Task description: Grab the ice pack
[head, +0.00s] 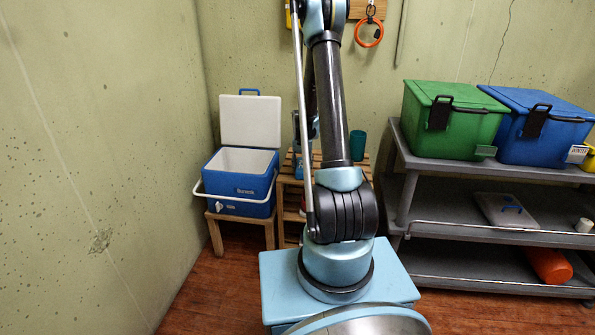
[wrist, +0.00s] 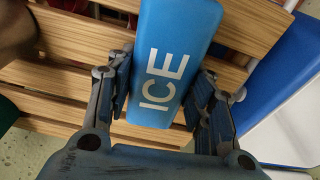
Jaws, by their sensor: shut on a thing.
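The ice pack (wrist: 172,60) is a blue block with white "ICE" lettering. In the wrist view it stands between the two fingers of my gripper (wrist: 162,98), which is shut on it, one finger on each side. Wooden slats lie behind and below it; I cannot tell whether it still touches them. In the head view my arm hides most of the gripper, and a small blue part (head: 299,171) shows beside the arm over the slatted wooden stand (head: 291,200).
An open blue cooler (head: 236,186) with a white lid stands on a small wooden stool (head: 243,224) to the left. A teal cup (head: 357,145) stands on the slatted stand. A grey shelf (head: 480,252) on the right holds a green bin (head: 455,120) and a blue bin (head: 545,127).

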